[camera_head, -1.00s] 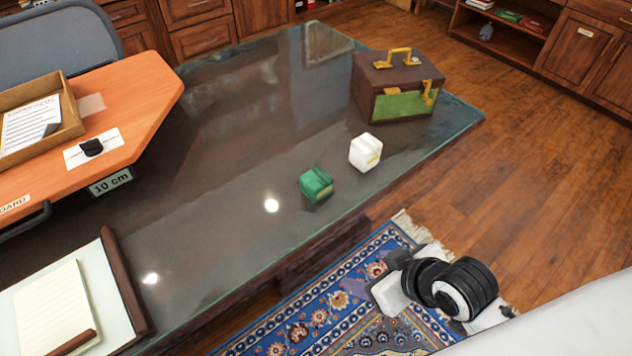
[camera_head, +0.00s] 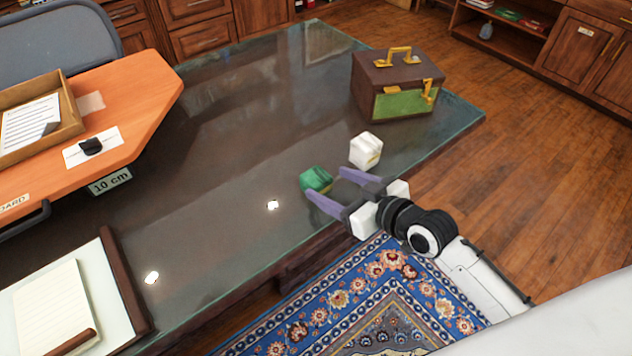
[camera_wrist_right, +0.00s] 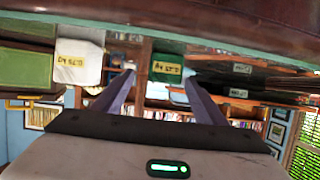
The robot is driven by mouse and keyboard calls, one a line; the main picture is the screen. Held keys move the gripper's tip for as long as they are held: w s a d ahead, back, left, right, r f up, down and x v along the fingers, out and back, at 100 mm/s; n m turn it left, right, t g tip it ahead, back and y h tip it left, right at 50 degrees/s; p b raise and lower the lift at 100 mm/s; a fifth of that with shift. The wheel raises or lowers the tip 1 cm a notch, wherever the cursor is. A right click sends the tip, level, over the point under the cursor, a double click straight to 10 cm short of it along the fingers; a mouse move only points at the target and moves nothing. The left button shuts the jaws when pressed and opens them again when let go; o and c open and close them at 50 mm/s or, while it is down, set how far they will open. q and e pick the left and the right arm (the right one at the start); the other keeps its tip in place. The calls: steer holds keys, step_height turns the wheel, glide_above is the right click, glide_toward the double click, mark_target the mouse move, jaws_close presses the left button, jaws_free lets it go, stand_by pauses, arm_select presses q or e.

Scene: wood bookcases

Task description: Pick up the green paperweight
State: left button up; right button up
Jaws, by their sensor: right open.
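The green paperweight (camera_head: 315,179) is a small green cube with a pale label, standing on the glass-topped desk (camera_head: 215,215) near its front edge. My right gripper (camera_head: 327,184) is open, with its purple fingers pointing at the paperweight; one fingertip is at its front side and the other toward the white cube. In the right wrist view, where the scene shows upside down, the green paperweight (camera_wrist_right: 167,68) is ahead between the two fingers (camera_wrist_right: 158,85). I cannot tell whether a finger touches it. My left gripper is not in view.
A white labelled cube (camera_head: 365,151) stands close by, behind and right of the green one. A brown case (camera_head: 396,78) with a green panel sits at the far right of the desk. An orange board (camera_head: 140,80) with a tray lies left. The desk's middle is clear.

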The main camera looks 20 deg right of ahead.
mark_target(316, 181)
steer(key=shift+s+a+f+x, duration=0.1)
steer(key=shift+x, duration=0.8)
steer(key=shift+s+a+f+x, duration=0.1)
steer(key=shift+a+x, duration=0.05)
steer(key=shift+x, duration=0.8)
steer(key=shift+s+a+x, duration=0.1)
steer(key=shift+x, duration=0.8)
steer(key=shift+w, duration=0.1)
steer(key=shift+c, duration=0.5)
